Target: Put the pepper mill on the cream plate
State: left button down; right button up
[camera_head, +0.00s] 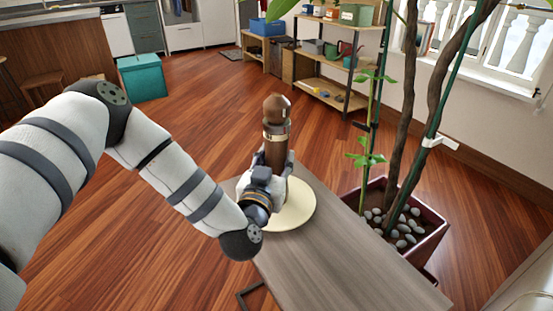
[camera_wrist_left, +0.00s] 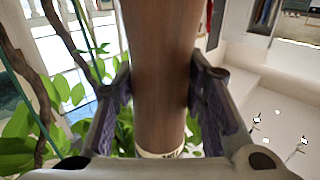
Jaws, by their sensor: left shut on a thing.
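The pepper mill (camera_head: 277,112) is brown with a rounded top and a light metal band, and it stands about upright at the far end of the table. My left gripper (camera_head: 273,160) is shut on its body; in the left wrist view the mill (camera_wrist_left: 163,70) fills the space between both fingers. The cream plate (camera_head: 296,208) lies on the table, partly covered by my gripper and wrist. The mill is over or at the plate's far side. Its bottom is hidden behind my gripper, so I cannot tell whether it touches the plate. My right gripper is not in view.
The grey wooden table (camera_head: 350,262) is bare toward the front right. A planter (camera_head: 425,220) with pebbles and tall stems stands close along its right side. A shelf (camera_head: 330,90) and a teal box (camera_head: 142,77) are farther back.

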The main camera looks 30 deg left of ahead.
pick_arm(q)
jog(key=c, duration=1)
grip_release()
jog(key=shift+f, duration=0.1)
jog(key=shift+r, duration=0.25)
jog(key=v, duration=0.8)
jog(key=shift+d+f+p, duration=0.1)
jog(key=shift+p, duration=0.25)
jog(key=p, duration=0.2)
send_near(274, 165)
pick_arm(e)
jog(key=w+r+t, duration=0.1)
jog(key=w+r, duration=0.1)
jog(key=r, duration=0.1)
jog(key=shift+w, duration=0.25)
